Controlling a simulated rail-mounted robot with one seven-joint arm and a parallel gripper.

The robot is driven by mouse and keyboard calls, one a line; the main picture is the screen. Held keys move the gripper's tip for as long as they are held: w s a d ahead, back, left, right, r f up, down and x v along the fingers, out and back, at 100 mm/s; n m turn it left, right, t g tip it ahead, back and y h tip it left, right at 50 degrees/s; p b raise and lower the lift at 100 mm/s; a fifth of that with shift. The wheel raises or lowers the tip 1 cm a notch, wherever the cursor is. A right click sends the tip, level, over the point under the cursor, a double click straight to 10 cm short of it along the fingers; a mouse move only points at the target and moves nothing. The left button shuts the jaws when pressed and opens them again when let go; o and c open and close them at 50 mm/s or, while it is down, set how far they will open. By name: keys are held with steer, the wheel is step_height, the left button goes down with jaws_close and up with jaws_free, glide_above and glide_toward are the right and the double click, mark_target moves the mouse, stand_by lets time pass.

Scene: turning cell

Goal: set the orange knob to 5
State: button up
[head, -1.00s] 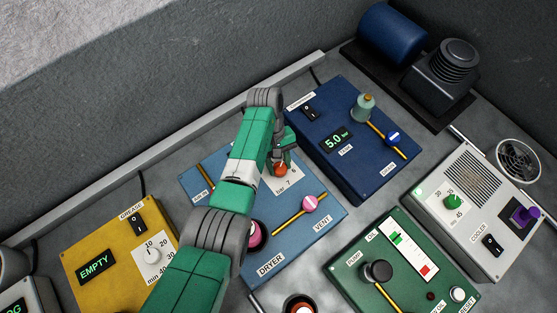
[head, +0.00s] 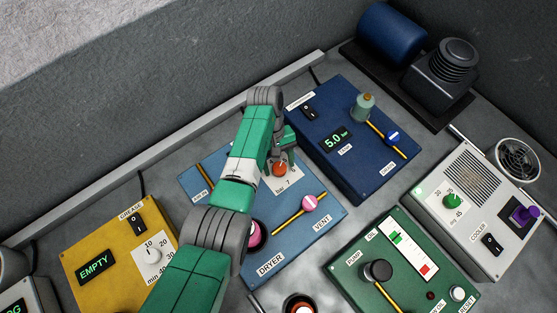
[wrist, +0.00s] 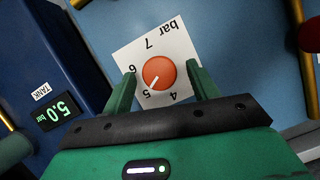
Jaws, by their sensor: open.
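The orange knob (wrist: 158,72) is on a white scale plate (wrist: 182,45) on the blue dryer panel; it also shows in the head view (head: 280,169). In the wrist view its white pointer mark aims to the lower left, between the printed 6 and 4. My gripper (wrist: 160,70) is open, with one green finger on each side of the knob. Small gaps show between the fingers and the knob. In the head view my gripper (head: 283,152) is right at the knob.
The dryer panel also bears a pink-knobbed slider (head: 309,204) and a magenta knob (head: 256,236) partly behind my arm. The dark blue tank box (head: 345,165), reading 5.0 bar, stands close on the right. A yellow grease box (head: 100,240) stands at left.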

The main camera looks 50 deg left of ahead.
steer(key=p+v, duration=0.1)
steer(key=v, duration=0.6)
steer(key=shift+r, duration=0.25)
steer(key=shift+a, duration=0.1)
